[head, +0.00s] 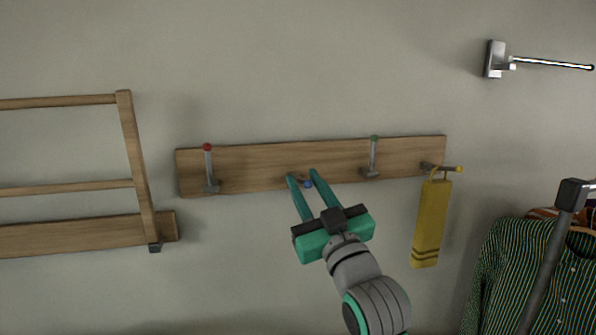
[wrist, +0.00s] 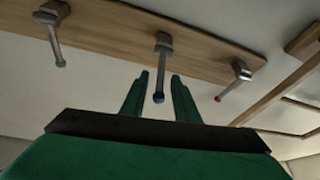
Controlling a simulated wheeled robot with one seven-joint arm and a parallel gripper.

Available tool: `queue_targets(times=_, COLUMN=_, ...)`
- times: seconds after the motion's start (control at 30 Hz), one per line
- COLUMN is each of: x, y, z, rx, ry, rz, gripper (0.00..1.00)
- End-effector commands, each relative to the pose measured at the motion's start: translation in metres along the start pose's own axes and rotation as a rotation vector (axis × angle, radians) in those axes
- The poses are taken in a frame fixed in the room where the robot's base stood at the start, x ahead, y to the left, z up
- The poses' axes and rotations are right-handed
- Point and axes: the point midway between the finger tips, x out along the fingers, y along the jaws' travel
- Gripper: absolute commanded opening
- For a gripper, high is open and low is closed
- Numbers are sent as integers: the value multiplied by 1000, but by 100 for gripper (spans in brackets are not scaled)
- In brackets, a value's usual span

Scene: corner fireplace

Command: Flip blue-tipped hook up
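The blue-tipped hook (head: 307,184) is on the wooden wall board (head: 260,163), between the red-tipped and green-tipped hooks. In the head view its tip faces outward and its shank is mostly hidden by my fingers. In the wrist view the hook (wrist: 160,68) shows its grey mount, shank and blue tip. My gripper (head: 302,175) is open, with one finger on each side of the hook. In the wrist view my gripper (wrist: 159,80) has the blue tip between its fingers, with a visible gap on both sides.
The red-tipped hook (head: 209,170) and green-tipped hook (head: 373,156) stand upright. A yellow towel (head: 431,222) hangs from the yellow-tipped hook (head: 442,168) at right. A wooden rack (head: 139,165) is at left. Striped shirts (head: 500,275) hang at lower right. A metal arm (head: 497,60) juts out above.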

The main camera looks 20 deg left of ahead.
Motion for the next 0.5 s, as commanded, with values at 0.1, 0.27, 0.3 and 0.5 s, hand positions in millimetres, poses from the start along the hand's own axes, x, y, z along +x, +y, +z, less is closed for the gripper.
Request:
queue_targets(times=0.1, x=20, y=0, z=-1, rx=-1, ry=1, rz=-1, gripper=28)
queue_targets(times=0.27, x=38, y=0, z=0, rx=0, ry=0, rz=0, gripper=28)
queue_targets(times=0.3, x=41, y=0, z=0, rx=0, ry=0, rz=1, gripper=28)
queue_targets(times=0.5, x=47, y=1, z=0, rx=0, ry=1, rz=2, gripper=28)
